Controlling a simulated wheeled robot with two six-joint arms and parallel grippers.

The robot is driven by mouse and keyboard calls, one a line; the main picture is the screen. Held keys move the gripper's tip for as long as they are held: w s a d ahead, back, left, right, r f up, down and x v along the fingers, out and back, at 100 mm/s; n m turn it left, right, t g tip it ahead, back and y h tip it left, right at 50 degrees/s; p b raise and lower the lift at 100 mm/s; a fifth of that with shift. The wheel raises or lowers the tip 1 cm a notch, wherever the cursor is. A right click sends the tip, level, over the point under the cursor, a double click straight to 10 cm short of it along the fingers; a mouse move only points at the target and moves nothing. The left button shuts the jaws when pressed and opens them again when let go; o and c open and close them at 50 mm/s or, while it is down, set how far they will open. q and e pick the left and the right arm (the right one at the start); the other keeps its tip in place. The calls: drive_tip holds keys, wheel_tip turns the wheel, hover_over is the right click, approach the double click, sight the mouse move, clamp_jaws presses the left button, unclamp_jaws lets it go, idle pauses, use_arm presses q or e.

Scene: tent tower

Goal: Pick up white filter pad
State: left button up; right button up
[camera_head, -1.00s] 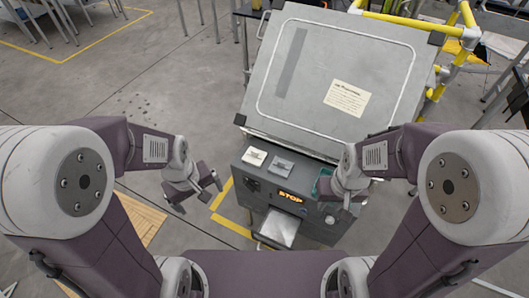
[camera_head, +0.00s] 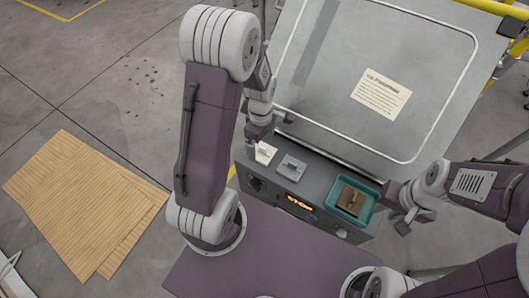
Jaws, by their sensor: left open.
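The white filter pad (camera_head: 265,153) lies on the top ledge of the grey machine (camera_head: 265,183), at its left end. My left gripper (camera_head: 254,143) is open right at the pad's left side, pointing down. Its fingers are small and partly hidden by my arm, so I cannot tell whether they touch the pad. A grey pad (camera_head: 291,168) with a raised grip lies just right of the white one. My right gripper (camera_head: 403,222) is beside the machine's right end, away from the pads, and its jaws are unclear.
A teal tray (camera_head: 375,206) holding a brown block (camera_head: 350,200) sits at the ledge's right end. A large tilted grey panel (camera_head: 400,55) with a paper notice (camera_head: 381,94) rises behind the ledge.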

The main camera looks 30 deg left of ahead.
sight(263, 148)
use_arm(q)
drive_tip(key=shift+w+f, duration=0.35)
drive_tip(key=shift+f, duration=0.25)
wheel_tip(263, 148, down, 5)
drive_tip(key=shift+w+a+r+b, duration=0.1)
drive_tip(key=shift+w+b, duration=0.05)
drive_tip(key=shift+b, duration=0.3)
drive_tip(key=shift+w, duration=0.1)
drive_tip(key=shift+c, duration=0.3)
use_arm(e)
drive_tip(key=shift+w+f, duration=0.15)
drive_tip(key=shift+f, duration=0.4)
use_arm(q)
drive_tip(key=c, duration=1.4)
